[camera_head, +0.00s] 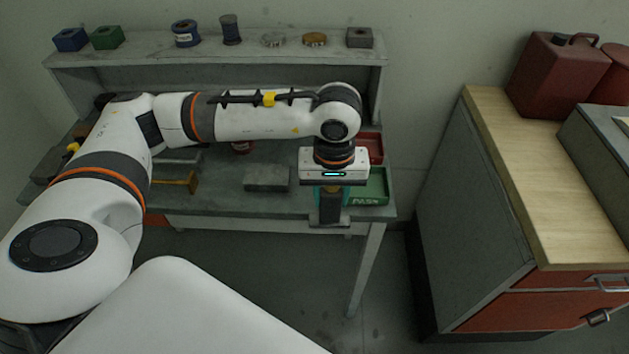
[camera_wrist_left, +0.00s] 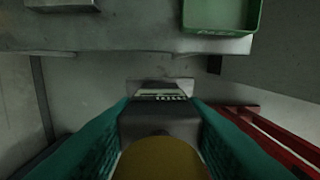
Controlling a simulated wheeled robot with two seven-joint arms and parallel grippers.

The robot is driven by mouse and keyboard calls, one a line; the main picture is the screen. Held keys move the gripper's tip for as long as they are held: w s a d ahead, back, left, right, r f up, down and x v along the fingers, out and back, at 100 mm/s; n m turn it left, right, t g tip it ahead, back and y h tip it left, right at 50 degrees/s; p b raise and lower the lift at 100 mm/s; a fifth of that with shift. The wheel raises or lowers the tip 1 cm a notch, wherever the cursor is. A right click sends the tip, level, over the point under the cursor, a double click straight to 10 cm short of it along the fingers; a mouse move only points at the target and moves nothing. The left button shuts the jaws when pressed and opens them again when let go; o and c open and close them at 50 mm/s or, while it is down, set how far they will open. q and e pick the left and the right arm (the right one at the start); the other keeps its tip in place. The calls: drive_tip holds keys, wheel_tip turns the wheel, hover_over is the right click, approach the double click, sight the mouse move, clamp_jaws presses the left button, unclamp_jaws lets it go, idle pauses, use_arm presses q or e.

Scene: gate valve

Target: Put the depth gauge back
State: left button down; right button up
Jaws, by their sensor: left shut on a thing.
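My left gripper (camera_head: 330,214) is shut at the front edge of the workbench, in front of the green tray. In the left wrist view its teal fingers (camera_wrist_left: 160,135) are closed on the depth gauge (camera_wrist_left: 160,122). It shows a yellow-brown round part nearest the camera, a dark grey body and a pale marked plate at the far end. In the head view the gauge (camera_head: 331,207) is a dark shape between the fingers, partly hidden. It appears to hang beyond the bench's front edge. My right gripper is out of view.
The bench (camera_head: 220,207) holds a grey block (camera_head: 267,178), a yellow-handled tool (camera_head: 192,182), a red tray (camera_head: 372,147) and the green tray (camera_head: 372,190). Several small items stand on the shelf (camera_head: 270,46) behind. A cabinet (camera_head: 470,210) with red drawers stands at right.

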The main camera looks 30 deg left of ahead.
use_arm(q)
drive_tip(key=w+a+r+n+p, duration=0.15)
drive_tip(key=w+a+n, duration=0.4)
drive_tip(key=n, duration=0.75)
drive_tip(key=w+a+r+n+p, duration=0.1)
drive_tip(key=w+a+r+n, duration=0.35)
drive_tip(key=n, duration=0.85)
drive_tip(key=shift+n, duration=0.4)
drive_tip(key=f+p, duration=0.1)
drive_tip(key=f, duration=0.2)
drive_tip(key=f+p, duration=0.1)
drive_tip(key=f, duration=0.3)
drive_tip(key=w+a+f+p, duration=0.1)
drive_tip(key=f+p, duration=0.1)
drive_tip(key=f, duration=0.2)
drive_tip(key=shift+a+f, duration=0.1)
drive_tip(key=shift+f, duration=0.2)
drive_tip(key=c, duration=0.9)
unclamp_jaws()
drive_tip(key=shift+s, duration=0.1)
